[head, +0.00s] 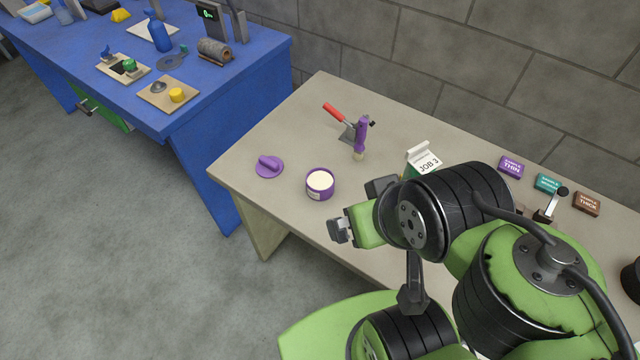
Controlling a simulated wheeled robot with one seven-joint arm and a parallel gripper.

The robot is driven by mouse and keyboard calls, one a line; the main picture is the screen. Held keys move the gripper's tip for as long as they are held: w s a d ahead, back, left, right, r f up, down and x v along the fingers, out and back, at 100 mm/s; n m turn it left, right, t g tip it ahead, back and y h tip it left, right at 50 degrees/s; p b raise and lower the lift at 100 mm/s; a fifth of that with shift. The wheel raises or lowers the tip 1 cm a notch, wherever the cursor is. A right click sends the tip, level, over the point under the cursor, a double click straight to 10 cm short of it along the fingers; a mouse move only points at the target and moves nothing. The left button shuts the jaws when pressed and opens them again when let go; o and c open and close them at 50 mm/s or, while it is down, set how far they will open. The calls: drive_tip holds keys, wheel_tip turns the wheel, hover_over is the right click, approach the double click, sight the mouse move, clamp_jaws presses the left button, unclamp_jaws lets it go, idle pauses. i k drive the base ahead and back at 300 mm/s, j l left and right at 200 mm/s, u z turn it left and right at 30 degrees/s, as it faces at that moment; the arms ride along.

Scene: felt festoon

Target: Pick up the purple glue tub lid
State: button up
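The purple glue tub lid (269,168) lies on the beige table near its left end, with its raised grip bar on top. The purple glue tub (320,186) stands uncovered to the right of the lid, showing a pale cream filling. My gripper (359,208) is over the table to the right of the tub, apart from both lid and tub. Its two dark fingers are spread, and I see nothing between them.
Behind the tub are a purple-handled brush (361,135) and a red-handled scraper (338,115). A "JOB 3" carton (422,160) stands behind my arm. Small labelled blocks (511,166) lie farther right. A blue workbench (120,80) is at upper left. The table (245,165) around the lid is clear.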

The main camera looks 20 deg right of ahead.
sight(269, 167)
drive_tip(key=i+j+u, duration=0.25)
drive_tip(key=i+j, duration=0.25)
drive_tip(key=j, duration=0.25)
drive_tip(key=i+j+u, duration=0.25)
drive_tip(key=i+j, duration=0.3)
drive_tip(key=j, duration=0.1)
